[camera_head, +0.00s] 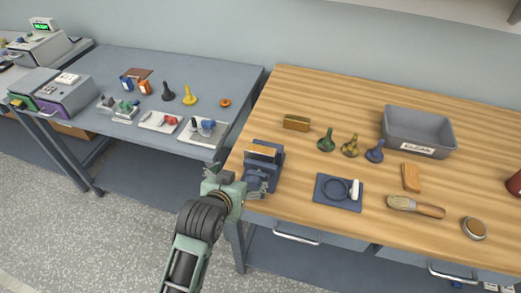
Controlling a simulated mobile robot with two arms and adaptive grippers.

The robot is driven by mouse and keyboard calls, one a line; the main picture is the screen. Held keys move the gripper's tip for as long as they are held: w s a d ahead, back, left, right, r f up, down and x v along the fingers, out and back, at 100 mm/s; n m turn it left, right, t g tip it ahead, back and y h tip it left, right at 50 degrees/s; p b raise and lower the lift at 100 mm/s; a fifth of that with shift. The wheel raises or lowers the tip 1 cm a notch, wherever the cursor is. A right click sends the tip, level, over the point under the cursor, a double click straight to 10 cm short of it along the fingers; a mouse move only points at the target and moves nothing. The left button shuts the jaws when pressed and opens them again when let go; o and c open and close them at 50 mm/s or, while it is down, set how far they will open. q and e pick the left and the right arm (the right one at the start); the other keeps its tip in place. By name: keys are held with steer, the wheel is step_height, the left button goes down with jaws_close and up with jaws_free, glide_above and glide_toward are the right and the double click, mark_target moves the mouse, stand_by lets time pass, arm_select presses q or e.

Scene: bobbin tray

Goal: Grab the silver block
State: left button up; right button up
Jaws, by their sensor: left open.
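I cannot clearly make out a silver block. Small grey pieces sit among coloured parts on the pale trays (214,137) on the left, blue-grey table, too small to tell apart. My left gripper (243,184) is open at the left front edge of the wooden table. My right gripper is not in view.
The wooden table (330,95) holds several bobbin-like pieces (326,141), a grey bin (418,127) marked "CLEAN", a dark blue mat (324,199), a brush (415,206) and a round tin (474,228). The left table (215,80) has bare space at its back right.

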mark_target(259, 156)
arm_select(q)
steer(key=shift+m+t+h, duration=0.3)
steer(key=shift+t+h, duration=0.1)
steer(key=shift+t, duration=0.2)
steer(key=w+d+r, duration=0.1)
steer(key=w+d, duration=0.1)
steer(key=w+d+r, duration=0.1)
steer(key=d+r, duration=0.1)
steer(key=shift+w+d+r, duration=0.1)
steer(key=shift+w+r, duration=0.2)
steer(key=shift+w, duration=0.05)
steer(key=shift+w+d+f, duration=0.15)
steer(key=shift+w, duration=0.2)
steer(key=shift+w+f, duration=0.35)
steer(key=shift+w, duration=0.2)
steer(key=x, duration=0.1)
steer(key=p+x, duration=0.2)
steer(key=x, duration=0.1)
steer(key=shift+a+f, duration=0.25)
steer(key=shift+f, duration=0.15)
steer(key=shift+w+d+f, duration=0.1)
steer(key=shift+w+f, duration=0.25)
steer(key=shift+w, duration=0.1)
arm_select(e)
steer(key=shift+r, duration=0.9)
